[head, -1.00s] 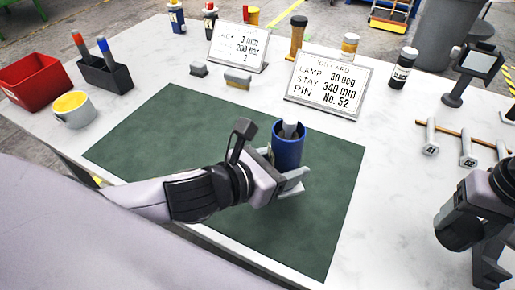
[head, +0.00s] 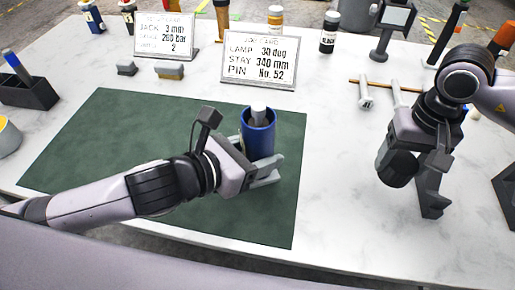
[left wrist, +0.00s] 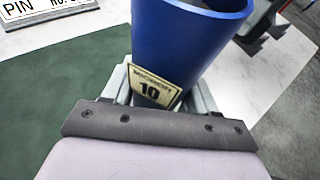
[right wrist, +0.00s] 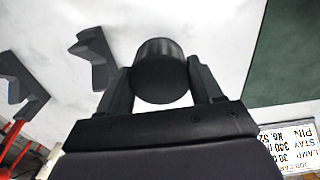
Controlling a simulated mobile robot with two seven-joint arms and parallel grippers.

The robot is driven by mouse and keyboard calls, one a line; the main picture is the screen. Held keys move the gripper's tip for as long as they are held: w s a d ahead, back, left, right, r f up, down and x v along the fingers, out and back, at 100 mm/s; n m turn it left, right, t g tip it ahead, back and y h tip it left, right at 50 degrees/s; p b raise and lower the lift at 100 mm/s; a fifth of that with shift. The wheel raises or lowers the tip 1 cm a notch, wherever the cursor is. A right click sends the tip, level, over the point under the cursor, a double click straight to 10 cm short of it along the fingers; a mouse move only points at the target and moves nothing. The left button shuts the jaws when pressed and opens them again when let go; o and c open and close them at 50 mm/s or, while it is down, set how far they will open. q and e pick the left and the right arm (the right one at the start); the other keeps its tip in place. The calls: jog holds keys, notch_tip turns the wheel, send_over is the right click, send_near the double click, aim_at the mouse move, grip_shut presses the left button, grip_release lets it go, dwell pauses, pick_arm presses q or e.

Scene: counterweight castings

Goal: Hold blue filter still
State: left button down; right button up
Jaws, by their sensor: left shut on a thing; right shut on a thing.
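The blue filter (head: 258,140) is an open-topped blue cylinder, upright over the right part of the green mat (head: 130,150). A grey piece with a pale top (head: 258,112) stands inside it. My left gripper (head: 260,165) is shut around its lower part. The filter's base is hidden by the fingers. My right gripper (head: 415,175) is to the right of the mat. In the right wrist view, it is shut on a dark cylinder (right wrist: 160,70).
Two job cards (head: 258,62) (head: 165,36) stand behind the mat. A black-capped bottle (head: 329,32) and a small screen on a stand (head: 395,18) are at the back. The white table between filter and right gripper is clear.

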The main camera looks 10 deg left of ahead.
jog(key=w+a+r+m, duration=0.3)
jog(key=a+r, duration=0.8)
jog(key=a, duration=0.3)
notch_tip(320, 180, up, 8)
jog(key=m, duration=0.2)
send_over(258, 105)
jog(key=shift+w+d+r, duration=0.1)
jog(key=shift+w+d, duration=0.15)
jog(key=shift+d, duration=0.2)
jog(key=shift+s+a+r+m, duration=0.25)
jog(key=shift+s+a+m, duration=0.05)
jog(key=shift+a, duration=0.1)
jog(key=shift+f, duration=0.15)
jog(key=shift+f, duration=1.9)
jog(key=shift+f, duration=0.85)
jog(key=shift+f, duration=0.55)
